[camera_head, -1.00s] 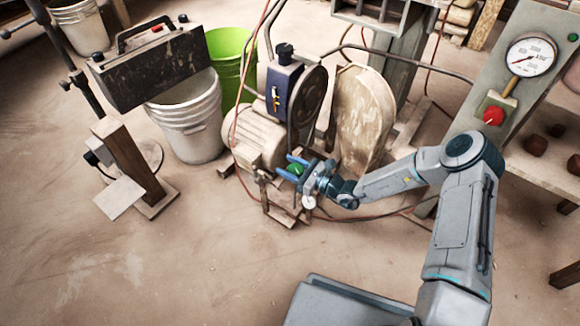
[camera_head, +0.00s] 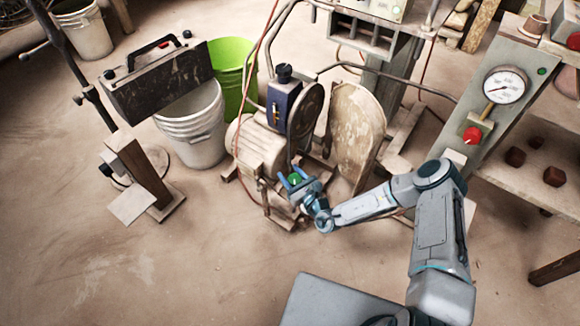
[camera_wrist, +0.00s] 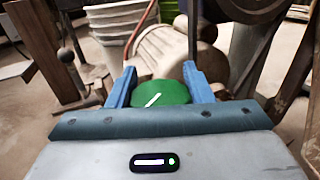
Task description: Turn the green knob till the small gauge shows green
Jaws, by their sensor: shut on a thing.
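The green knob (camera_head: 294,179) sits low at the front of the motor and pump machine. In the wrist view the green knob (camera_wrist: 161,93) lies between the two blue fingers, with a white pointer line slanting up to the right. My gripper (camera_head: 292,177) is shut on the knob; its fingers (camera_wrist: 160,88) flank the knob left and right in the wrist view. The small gauge near the knob is not visible now; my gripper and wrist may be covering it.
A large dial gauge (camera_head: 504,86) and a red knob (camera_head: 472,135) are on the grey press column at the right. A motor (camera_head: 256,150) stands behind the knob. White (camera_head: 196,135) and green (camera_head: 231,72) buckets stand behind left. Open floor lies front left.

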